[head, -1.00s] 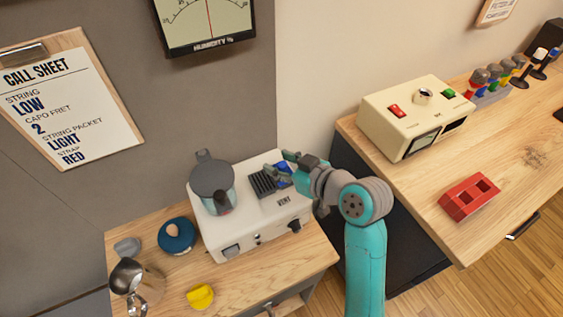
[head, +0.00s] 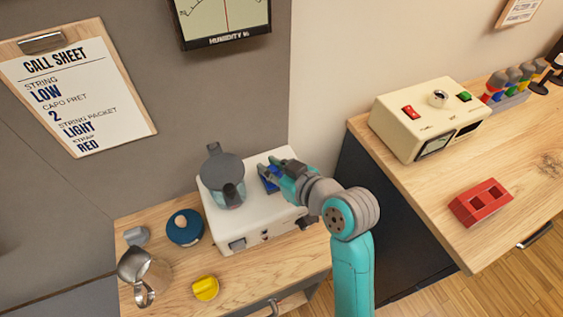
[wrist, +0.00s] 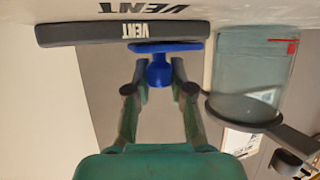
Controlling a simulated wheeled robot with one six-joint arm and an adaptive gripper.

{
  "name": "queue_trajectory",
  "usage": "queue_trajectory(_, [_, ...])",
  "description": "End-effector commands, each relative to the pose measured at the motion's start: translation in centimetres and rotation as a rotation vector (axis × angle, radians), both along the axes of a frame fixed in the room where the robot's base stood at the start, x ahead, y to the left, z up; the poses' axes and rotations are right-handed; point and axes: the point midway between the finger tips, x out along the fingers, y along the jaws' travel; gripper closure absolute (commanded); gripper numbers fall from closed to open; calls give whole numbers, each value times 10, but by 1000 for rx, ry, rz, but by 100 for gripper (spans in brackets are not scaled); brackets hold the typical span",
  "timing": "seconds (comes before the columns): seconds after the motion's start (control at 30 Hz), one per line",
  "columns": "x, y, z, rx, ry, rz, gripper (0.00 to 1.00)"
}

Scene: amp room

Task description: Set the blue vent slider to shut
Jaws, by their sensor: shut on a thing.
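The blue vent slider (head: 271,180) sits on top of the white appliance (head: 263,219), right of the jug. It covers the place of the dark slotted grille, which I cannot see in the head view. In the wrist view the slider shows as a flat blue plate (wrist: 166,47) with a round knob (wrist: 159,72). It lies against a dark bar lettered VENT (wrist: 120,32). My gripper (head: 270,168) is shut on the knob; its fingertips (wrist: 159,75) stand on both sides of it. My arm hides part of the appliance's right side.
A grey-lidded jug (head: 222,180) stands close left of my gripper and shows at right in the wrist view (wrist: 250,75). A steel pitcher (head: 145,273), blue round object (head: 185,228) and yellow object (head: 205,288) lie left. A cream box (head: 425,120) stands on the right bench.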

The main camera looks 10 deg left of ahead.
Motion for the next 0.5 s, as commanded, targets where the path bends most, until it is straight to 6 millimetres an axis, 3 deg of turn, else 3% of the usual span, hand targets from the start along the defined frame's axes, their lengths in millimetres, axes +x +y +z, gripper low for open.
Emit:
queue_trajectory(0.27, [-3, 4, -1, 3, 6, 10, 100])
queue_trajectory(0.3, [-3, 4, -1, 3, 6, 10, 70])
queue_trajectory(0.37, [-3, 4, -1, 2, 6, 10, 55])
queue_trajectory(0.4, [-3, 4, -1, 2, 5, 10, 51])
queue_trajectory(0.5, [-3, 3, -1, 2, 4, 8, 51])
